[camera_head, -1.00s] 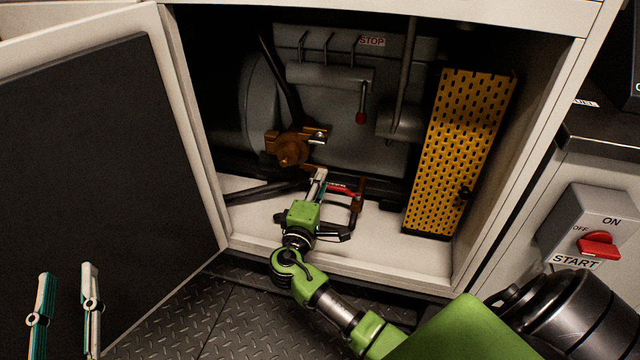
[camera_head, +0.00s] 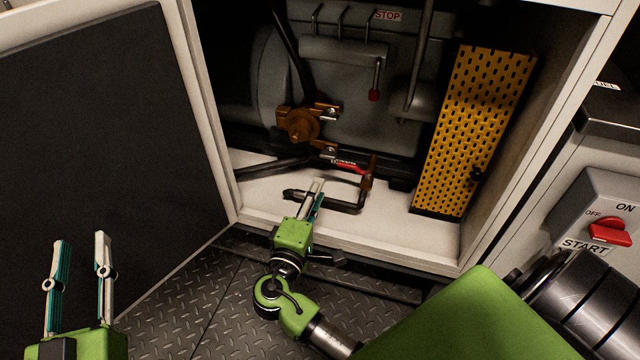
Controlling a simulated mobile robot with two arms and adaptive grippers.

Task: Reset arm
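My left gripper (camera_head: 80,240) is at the bottom left, in front of the open dark door panel. Its two fingers point up and stand apart with nothing between them. My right gripper (camera_head: 316,187) is low in the cabinet opening, above the front sill. Its fingers point into the cabinet and overlap from this angle, so I cannot tell how far they are apart. No held object shows.
The open door (camera_head: 90,150) stands at the left. Inside are a brass fitting (camera_head: 300,124), a grey tank (camera_head: 345,85) and a yellow perforated panel (camera_head: 475,130). A red switch (camera_head: 610,231) is on the right wall. The tread-plate floor (camera_head: 190,310) is clear at front.

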